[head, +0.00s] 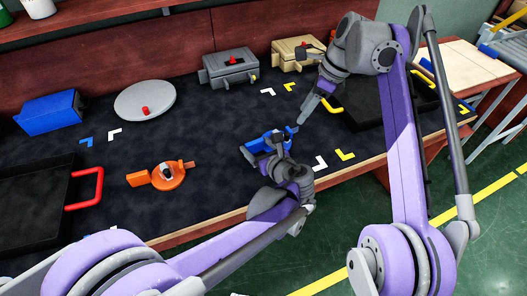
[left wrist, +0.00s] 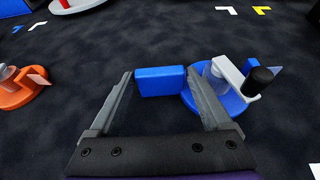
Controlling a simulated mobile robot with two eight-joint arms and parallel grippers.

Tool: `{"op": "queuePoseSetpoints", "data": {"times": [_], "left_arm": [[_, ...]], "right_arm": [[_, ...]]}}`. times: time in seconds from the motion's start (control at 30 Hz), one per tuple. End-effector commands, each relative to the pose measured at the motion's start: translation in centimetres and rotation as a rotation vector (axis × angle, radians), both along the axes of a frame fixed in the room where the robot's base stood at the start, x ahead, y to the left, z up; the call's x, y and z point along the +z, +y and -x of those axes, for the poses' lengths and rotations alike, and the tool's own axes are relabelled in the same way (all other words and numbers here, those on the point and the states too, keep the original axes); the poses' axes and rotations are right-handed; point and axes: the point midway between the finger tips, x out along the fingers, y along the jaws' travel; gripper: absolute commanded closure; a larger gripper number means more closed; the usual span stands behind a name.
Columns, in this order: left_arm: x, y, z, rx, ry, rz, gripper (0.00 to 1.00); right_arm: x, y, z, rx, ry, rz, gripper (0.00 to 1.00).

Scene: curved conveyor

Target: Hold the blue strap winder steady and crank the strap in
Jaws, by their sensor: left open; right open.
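The blue strap winder (head: 256,144) lies on the dark mat near the middle of the table, partly hidden by my left gripper (head: 275,148) in the head view. In the left wrist view it shows as a round blue body (left wrist: 205,103) with a blue block handle (left wrist: 160,81), a white crank arm (left wrist: 228,72) and a black knob (left wrist: 259,80). My left gripper (left wrist: 159,75) is open, its fingertips on either side of the block handle. I cannot tell whether they touch it. My right gripper (head: 308,110) is open, above and right of the winder.
An orange winder (head: 160,177) lies to the left. A black tray with a red handle (head: 86,188) is at far left, another black tray (head: 385,108) at right. A blue box (head: 50,112), grey disc (head: 145,100) and grey box (head: 230,68) stand behind.

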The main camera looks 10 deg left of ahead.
Motion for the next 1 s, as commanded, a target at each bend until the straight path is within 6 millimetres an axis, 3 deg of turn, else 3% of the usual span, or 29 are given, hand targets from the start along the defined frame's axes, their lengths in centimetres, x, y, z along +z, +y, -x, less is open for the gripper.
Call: {"op": "queuePoseSetpoints", "data": {"times": [0.3,0.7,1.0], "left_arm": [[-1.7,2.6,-3.2,0.001,-0.001,0.0,0.18],[-1.9,3.0,-3.7,0.0,0.0,0.0,0.18],[-1.9,3.0,-3.6,0.0,-0.001,0.001,0.72]], "right_arm": [[0.0,0.0,0.0,0.0,0.0,0.0,0.5],[0.0,0.0,0.0,0.0,0.0,0.0,0.5],[0.0,0.0,0.0,0.0,0.0,0.0,0.5]]}}
